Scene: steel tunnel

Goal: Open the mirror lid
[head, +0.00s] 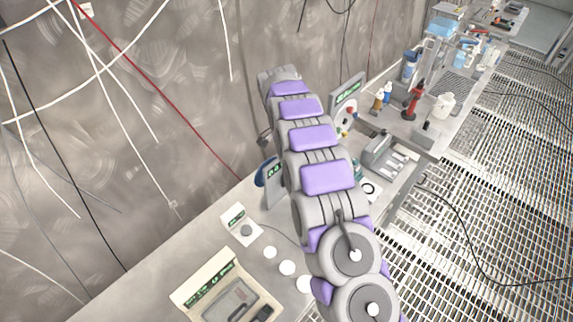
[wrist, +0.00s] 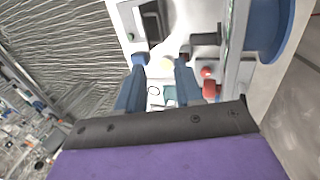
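A blue rounded part stands at the right of the wrist view (wrist: 268,30), beside an upright panel seen nearly edge-on; it may be the mirror lid, but I cannot tell for sure. A similar blue oval edge (head: 262,174) shows behind an upright panel with green lettering (head: 273,185) in the head view, partly hidden by my arm. My gripper (wrist: 161,63) has its two blue fingers apart over the white bench, with nothing visibly held between them. A dark grey knob-like part (wrist: 205,39) lies just beyond the right finger. The head view does not show the fingers.
A red part (wrist: 209,83) sits close to the right finger. A dark-screened device (wrist: 151,22) lies ahead. White discs (head: 288,268) and a lettered tray (head: 198,284) lie on the near bench. Bottles (head: 383,96) stand farther back. Grated floor lies right.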

